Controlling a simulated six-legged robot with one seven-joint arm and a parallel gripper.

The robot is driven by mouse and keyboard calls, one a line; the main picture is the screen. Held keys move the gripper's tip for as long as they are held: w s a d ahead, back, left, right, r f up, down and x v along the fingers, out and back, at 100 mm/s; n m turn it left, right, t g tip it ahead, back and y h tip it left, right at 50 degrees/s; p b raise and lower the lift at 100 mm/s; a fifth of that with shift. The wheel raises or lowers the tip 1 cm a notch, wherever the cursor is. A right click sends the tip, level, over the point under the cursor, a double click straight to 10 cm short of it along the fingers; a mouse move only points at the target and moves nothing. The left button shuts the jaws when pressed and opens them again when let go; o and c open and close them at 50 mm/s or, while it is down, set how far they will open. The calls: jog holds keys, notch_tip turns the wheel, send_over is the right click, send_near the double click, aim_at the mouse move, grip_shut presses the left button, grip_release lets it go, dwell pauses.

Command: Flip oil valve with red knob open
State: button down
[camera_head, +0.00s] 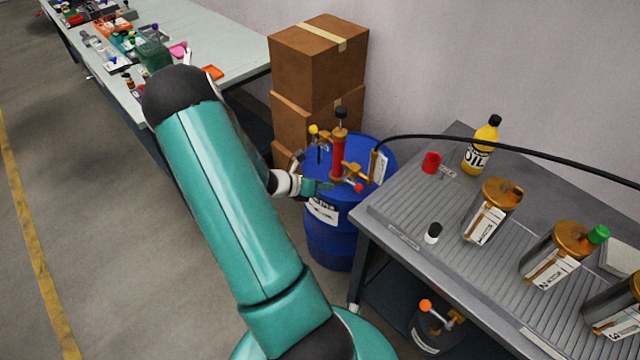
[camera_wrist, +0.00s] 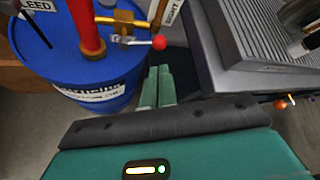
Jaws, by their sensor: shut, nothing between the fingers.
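The valve with the red knob (camera_head: 358,187) is on the right side of the red pump tube (camera_head: 338,155), which stands on the blue drum (camera_head: 330,245). In the wrist view the red knob (camera_wrist: 159,42) ends a short metal lever that points right from the brass fitting (camera_wrist: 122,22). My gripper (camera_head: 326,187) is shut and empty, in front of the pump. In the wrist view my gripper's fingers (camera_wrist: 157,72) are together just below the knob in the picture. I cannot tell whether they touch it.
A grey ribbed bench (camera_head: 400,235) with tins and an oil bottle (camera_head: 481,145) stands right of the drum. Cardboard boxes (camera_head: 315,60) are stacked behind. A black hose (camera_head: 500,147) runs from the pump rightward. An orange-knobbed valve (camera_head: 425,306) is under the bench.

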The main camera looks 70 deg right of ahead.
aim_at(355, 188)
jog(key=x, duration=0.9)
jog(key=shift+s+d+f, duration=0.2)
jog(key=shift+d+f, duration=0.05)
jog(key=shift+f, duration=0.05)
